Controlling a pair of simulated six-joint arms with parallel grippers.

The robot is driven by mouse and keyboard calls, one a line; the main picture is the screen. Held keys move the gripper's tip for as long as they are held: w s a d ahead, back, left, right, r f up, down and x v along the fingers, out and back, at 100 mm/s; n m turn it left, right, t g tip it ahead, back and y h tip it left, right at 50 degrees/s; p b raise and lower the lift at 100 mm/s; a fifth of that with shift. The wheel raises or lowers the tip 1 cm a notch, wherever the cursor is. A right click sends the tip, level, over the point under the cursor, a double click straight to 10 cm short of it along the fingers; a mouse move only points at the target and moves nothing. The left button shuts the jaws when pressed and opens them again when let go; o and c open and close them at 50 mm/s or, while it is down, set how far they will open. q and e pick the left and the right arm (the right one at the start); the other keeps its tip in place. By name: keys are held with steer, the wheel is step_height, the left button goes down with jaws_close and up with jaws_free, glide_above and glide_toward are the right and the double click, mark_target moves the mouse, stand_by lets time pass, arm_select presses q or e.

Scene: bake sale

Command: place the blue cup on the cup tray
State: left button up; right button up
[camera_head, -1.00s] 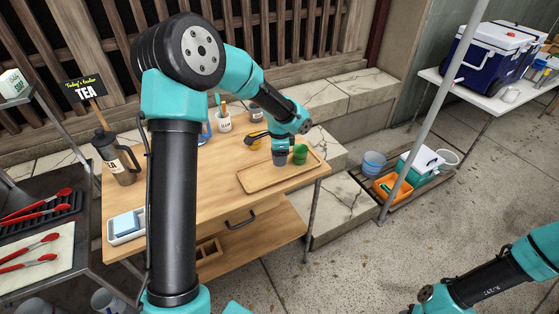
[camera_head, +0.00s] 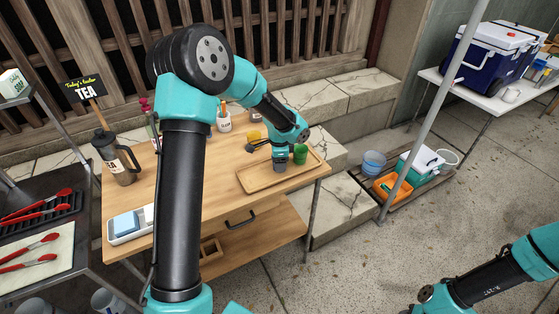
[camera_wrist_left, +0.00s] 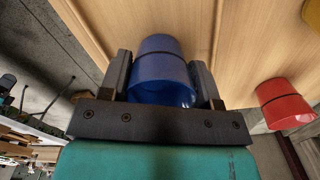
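The blue cup (camera_wrist_left: 160,68) is between the fingers of my left gripper (camera_wrist_left: 163,88) in the left wrist view, with both fingers against its sides. In the head view my left gripper (camera_head: 280,155) is over the wooden tray (camera_head: 252,184), and the cup (camera_head: 280,166) shows grey-blue below it. The cup is upright, at or just above the tray surface; I cannot tell if it touches. A green cup (camera_head: 300,154) stands on the tray just right of it. The end of my right arm is cut off at the bottom right of the head view.
A red cup (camera_wrist_left: 285,103) is to the right in the wrist view. A yellow cup (camera_head: 254,136) stands behind the tray. A tea flask (camera_head: 117,160) and a white tray with a blue sponge (camera_head: 127,222) are at the table's left. The tray's front left part is bare.

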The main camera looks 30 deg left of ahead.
arm_select(q)
steer(key=o, duration=0.4)
steer(key=shift+r, duration=0.1)
step_height(320, 180, up, 12)
steer(key=shift+r, duration=0.1)
stand_by(0.5)
stand_by(0.4)
